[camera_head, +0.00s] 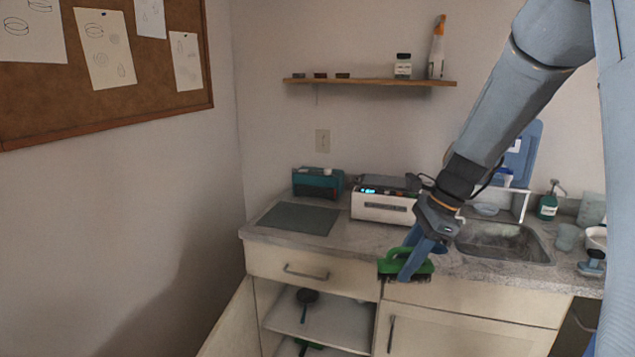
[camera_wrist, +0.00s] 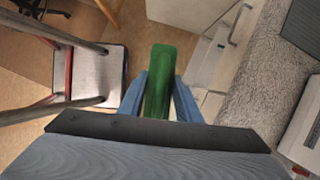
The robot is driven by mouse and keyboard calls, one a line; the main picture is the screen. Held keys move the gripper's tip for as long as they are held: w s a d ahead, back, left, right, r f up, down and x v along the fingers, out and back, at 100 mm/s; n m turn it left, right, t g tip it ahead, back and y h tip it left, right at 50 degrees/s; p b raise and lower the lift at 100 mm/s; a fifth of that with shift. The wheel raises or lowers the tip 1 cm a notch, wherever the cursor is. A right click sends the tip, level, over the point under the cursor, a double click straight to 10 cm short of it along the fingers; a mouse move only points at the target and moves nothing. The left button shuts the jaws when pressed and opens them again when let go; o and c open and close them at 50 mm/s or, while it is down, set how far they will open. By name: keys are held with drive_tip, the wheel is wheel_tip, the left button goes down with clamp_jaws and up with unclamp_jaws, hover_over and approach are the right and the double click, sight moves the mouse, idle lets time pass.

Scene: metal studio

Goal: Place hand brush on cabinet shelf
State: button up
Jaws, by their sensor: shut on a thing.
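My gripper (camera_head: 416,262) is shut on a green hand brush (camera_head: 388,266) with dark bristles underneath. It holds the brush in front of the counter's front edge, by the top of the cabinet fronts. In the wrist view, the hand brush (camera_wrist: 160,75) sits between the blue fingers of my gripper (camera_wrist: 160,95). The cabinet's left door (camera_head: 232,325) stands open. The cabinet shelf (camera_head: 335,328) shows inside, with a dark round-headed tool with a handle (camera_head: 306,301) at its left. A green thing (camera_head: 308,345) lies lower down, partly cut off.
The closed drawer (camera_head: 300,268) is above the opening, and a closed door (camera_head: 425,325) is to its right. The counter holds a white device (camera_head: 383,208), a teal box (camera_head: 318,183) and a sink (camera_head: 505,240). The shelf's right part is bare. A stool-like thing (camera_wrist: 90,75) stands on the floor.

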drive_tip(key=s+f+n+g+h, duration=0.3)
drive_tip(key=f+n, duration=1.5)
drive_tip(key=f, duration=0.6)
drive_tip(key=shift+g+h, duration=0.8)
